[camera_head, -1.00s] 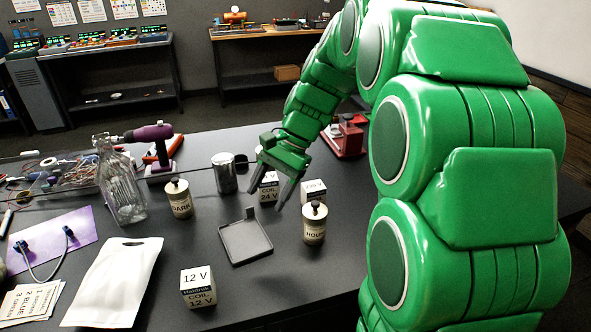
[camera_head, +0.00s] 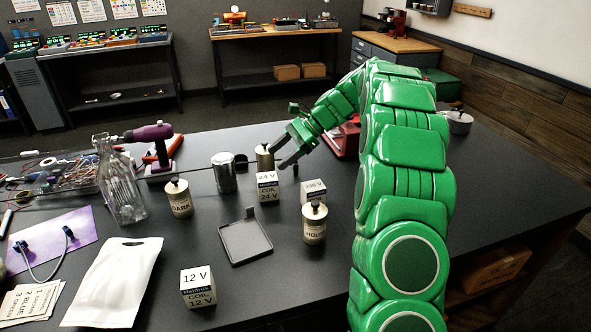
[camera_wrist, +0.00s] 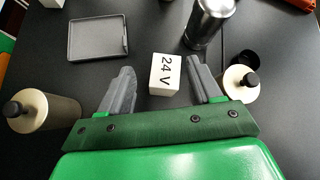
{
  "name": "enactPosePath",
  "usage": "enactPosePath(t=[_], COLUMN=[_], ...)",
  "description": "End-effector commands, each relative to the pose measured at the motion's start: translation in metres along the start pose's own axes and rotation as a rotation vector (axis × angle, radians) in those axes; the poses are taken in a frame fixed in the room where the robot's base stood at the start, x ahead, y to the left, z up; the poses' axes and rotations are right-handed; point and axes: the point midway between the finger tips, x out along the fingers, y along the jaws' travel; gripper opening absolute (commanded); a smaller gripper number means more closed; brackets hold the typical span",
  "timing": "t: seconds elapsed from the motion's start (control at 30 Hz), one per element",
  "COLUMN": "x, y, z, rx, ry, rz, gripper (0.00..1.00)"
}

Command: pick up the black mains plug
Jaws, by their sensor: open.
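I cannot make out the black mains plug for certain. A small dark upright object (camera_head: 295,171) stands beside the 24 V coil box in the head view; it is too small to identify. A dark round object (camera_head: 241,161) lies by the metal canister; it also shows in the wrist view (camera_wrist: 245,58), close to a thin dark line like a cable. My gripper (camera_head: 278,160) is open and empty, above the table behind the 24 V box (camera_head: 267,187). In the wrist view the box (camera_wrist: 165,74) appears between the fingers of my gripper (camera_wrist: 161,66), apparently below them.
The metal canister (camera_head: 224,173) and a black-knobbed jar (camera_head: 264,158) stand close to my gripper. The HOUSE jar (camera_head: 314,226), another white box (camera_head: 313,190), the DARK jar (camera_head: 179,200) and a grey tray (camera_head: 245,250) stand nearby. The table's right side is mostly clear.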

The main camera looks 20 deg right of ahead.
Motion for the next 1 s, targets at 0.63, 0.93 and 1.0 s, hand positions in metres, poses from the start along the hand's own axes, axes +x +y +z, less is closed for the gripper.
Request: enactPosePath(t=[0.63,0.93,1.0], x=[-0.030,-0.041,-0.042], y=[-0.053,-0.059,-0.059], z=[-0.129,-0.178,-0.186], rx=[0.255,0.340,0.354], ry=[-0.168,-0.232,-0.242], rz=[-0.157,-0.207,-0.212], gripper=[0.64,0.64,0.64])
